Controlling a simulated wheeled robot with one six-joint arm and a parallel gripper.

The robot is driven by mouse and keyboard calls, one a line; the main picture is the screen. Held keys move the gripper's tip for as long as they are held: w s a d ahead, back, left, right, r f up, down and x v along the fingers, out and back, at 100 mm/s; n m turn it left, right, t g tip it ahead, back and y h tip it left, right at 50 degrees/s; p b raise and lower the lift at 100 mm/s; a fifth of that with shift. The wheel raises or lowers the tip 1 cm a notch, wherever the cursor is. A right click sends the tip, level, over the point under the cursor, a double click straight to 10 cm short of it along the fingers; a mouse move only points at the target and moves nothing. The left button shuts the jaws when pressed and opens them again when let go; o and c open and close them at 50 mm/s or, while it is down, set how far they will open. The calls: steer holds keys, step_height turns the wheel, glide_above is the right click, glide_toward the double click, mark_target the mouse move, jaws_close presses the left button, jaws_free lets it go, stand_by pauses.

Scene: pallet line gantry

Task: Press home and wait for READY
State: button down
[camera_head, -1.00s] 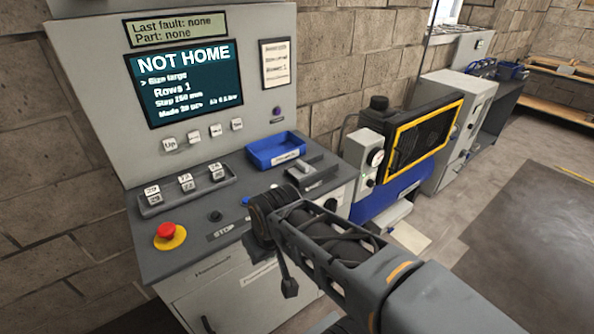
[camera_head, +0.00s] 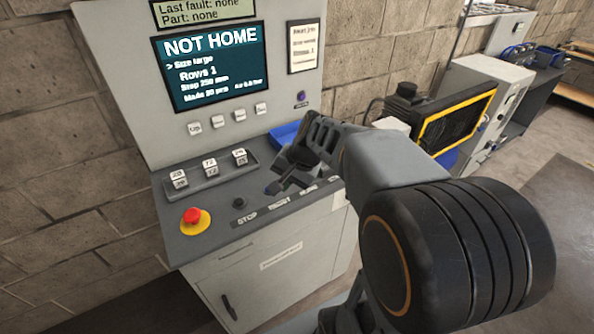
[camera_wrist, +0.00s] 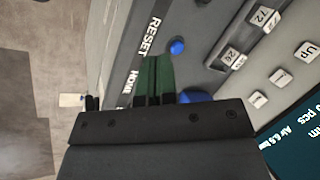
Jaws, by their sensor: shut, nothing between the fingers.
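The console screen (camera_head: 211,68) reads NOT HOME, with Size large and Rows 1 below. My gripper (camera_head: 277,189) is over the right part of the console's sloping desk, by the RESET label (camera_head: 279,205) and HOME label (camera_head: 308,190). In the wrist view, its green fingers (camera_wrist: 153,62) are together and empty, between the RESET label (camera_wrist: 146,36) and HOME label (camera_wrist: 130,85). A blue button (camera_wrist: 177,47) shows beside RESET. The home button cannot be made out; the gripper covers that area. Whether the fingers touch the desk cannot be told.
A red emergency stop (camera_head: 193,216) on a yellow base is at the desk's front left. A black button (camera_head: 239,203) sits by the STOP label. A blue tray (camera_head: 284,134) is partly hidden behind my arm. A yellow-framed machine (camera_head: 455,120) stands to the right.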

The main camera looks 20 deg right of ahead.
steer(key=w+d+r+m+t+y+p, duration=0.1)
steer(key=w+d+m+t+y+p, duration=0.1)
steer(key=w+d+m, duration=0.6)
steer(key=w+t+y, duration=0.1)
steer(key=w, duration=0.2)
steer(key=shift+d+r+m, duration=0.3)
steer(key=shift+d+m, duration=0.05)
steer(key=shift+m, duration=0.05)
steer(key=shift+f, duration=0.1)
step_height(320, 180, down, 9)
steer(key=b, duration=0.7)
steer(key=shift+r, duration=0.2)
steer(key=shift+f, duration=0.15)
stand_by(1.0)
steer(key=shift+f, duration=0.25)
